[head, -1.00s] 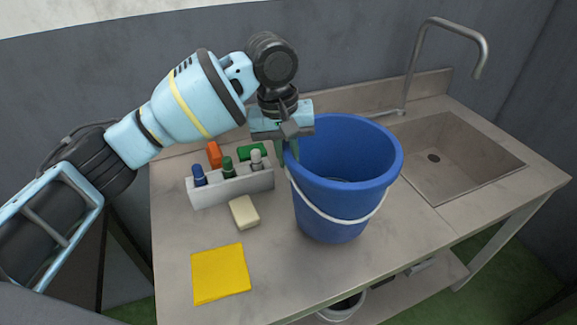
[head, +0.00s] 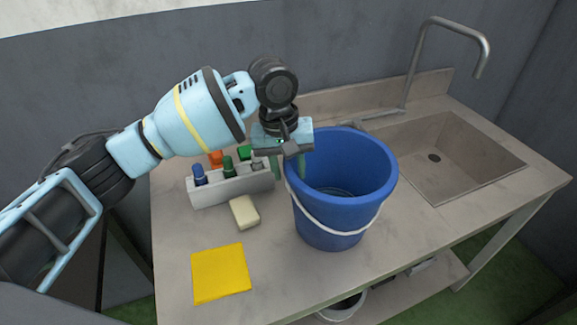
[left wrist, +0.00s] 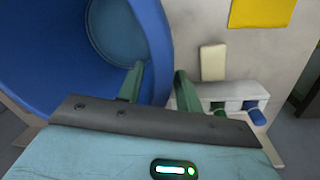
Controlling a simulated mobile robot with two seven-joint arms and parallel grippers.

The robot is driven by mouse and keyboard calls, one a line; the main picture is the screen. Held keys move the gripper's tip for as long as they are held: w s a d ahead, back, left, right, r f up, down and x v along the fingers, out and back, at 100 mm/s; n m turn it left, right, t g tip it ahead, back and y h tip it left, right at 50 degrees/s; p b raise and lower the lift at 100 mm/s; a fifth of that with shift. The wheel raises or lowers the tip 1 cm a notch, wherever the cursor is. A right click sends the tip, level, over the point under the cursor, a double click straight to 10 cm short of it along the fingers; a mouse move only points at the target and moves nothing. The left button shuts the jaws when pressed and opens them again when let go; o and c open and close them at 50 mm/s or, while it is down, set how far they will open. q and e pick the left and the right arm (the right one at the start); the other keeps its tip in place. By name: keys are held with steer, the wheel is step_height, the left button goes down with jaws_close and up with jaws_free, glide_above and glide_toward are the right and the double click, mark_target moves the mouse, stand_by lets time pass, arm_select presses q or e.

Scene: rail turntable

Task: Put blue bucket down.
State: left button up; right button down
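The blue bucket (head: 335,215) stands upright on the counter, left of the sink, its white handle hanging down its front. My left gripper (head: 288,172) is over the bucket's left rim, its green fingers spread apart. One finger is inside the bucket and the other outside. In the left wrist view the rim of the bucket (left wrist: 158,40) passes between the fingers of the gripper (left wrist: 159,72), with a gap visible on the outer side. My right gripper is not in view.
The counter (head: 285,280) holds a grey caddy (head: 235,188) with several bottles close left of the bucket, a cream sponge (head: 244,212) and a yellow cloth (head: 220,273). The sink (head: 455,155) and tap (head: 412,75) are right. Counter in front of the bucket is clear.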

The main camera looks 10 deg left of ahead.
arm_select(q)
step_height(320, 180, up, 12)
steer(key=a+p, duration=0.1)
steer(key=shift+s+a, duration=0.15)
steer(key=shift+a, duration=0.15)
stand_by(0.5)
